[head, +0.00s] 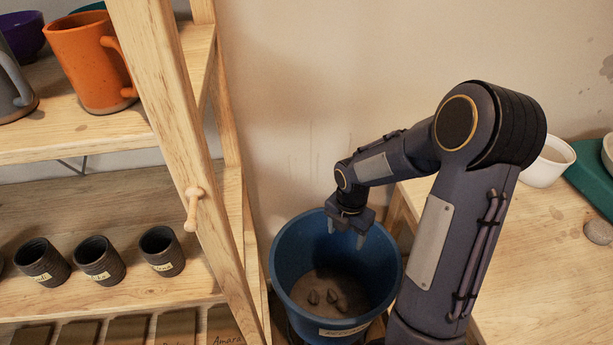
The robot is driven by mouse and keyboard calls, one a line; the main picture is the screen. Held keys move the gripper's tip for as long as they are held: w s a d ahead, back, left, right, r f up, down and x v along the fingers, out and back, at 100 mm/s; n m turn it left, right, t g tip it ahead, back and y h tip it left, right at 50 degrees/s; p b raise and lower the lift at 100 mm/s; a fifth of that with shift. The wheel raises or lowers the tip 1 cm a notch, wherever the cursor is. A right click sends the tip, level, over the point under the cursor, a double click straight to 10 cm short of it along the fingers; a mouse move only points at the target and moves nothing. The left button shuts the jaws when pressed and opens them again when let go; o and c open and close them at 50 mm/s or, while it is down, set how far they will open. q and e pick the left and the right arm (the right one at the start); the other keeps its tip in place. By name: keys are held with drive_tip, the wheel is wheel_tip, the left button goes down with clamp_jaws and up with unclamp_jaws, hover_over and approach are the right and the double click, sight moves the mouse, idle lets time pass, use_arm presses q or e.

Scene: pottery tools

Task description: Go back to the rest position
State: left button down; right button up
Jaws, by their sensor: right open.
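My right gripper (346,236) hangs over the blue bucket (287,262) with its two fingers pointing down. The fingers are apart and nothing shows between them. The bucket stands between the wooden shelf and the wooden table. It has a pale label on its front and holds brown material with a few dark lumps (331,297) at the bottom. My right arm bends up from the lower right and reaches left to the bucket. My left gripper does not show.
A wooden shelf (185,120) at left holds an orange mug (88,62), a grey mug and several small dark cups (98,258). A peg (193,208) sticks out of its post. The wooden table (540,270) at right bears a white bowl (546,165), a green item and a stone (598,232).

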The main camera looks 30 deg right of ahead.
drive_tip(key=s+a+r+m+t+y+p, duration=0.1)
drive_tip(key=s+a+r+m+t+p, duration=0.1)
drive_tip(key=r+m, duration=0.6)
drive_tip(key=s+a+r+m+t+y+p, duration=0.1)
drive_tip(key=s+a+r+m+p, duration=0.4)
drive_tip(key=s+r+m, duration=0.3)
drive_tip(key=s+a+r+m+t+y+p, duration=0.1)
drive_tip(key=s+a+r+m+p, duration=0.3)
drive_tip(key=r+m, duration=0.4)
wheel_tip(320, 180, up, 4)
drive_tip(key=shift+s+a+m+t+y, duration=0.3)
drive_tip(key=shift+s+a+t+y, duration=0.1)
drive_tip(key=shift+s+a+t, duration=0.35)
drive_tip(key=shift+d, duration=0.1)
drive_tip(key=shift+c, duration=0.4)
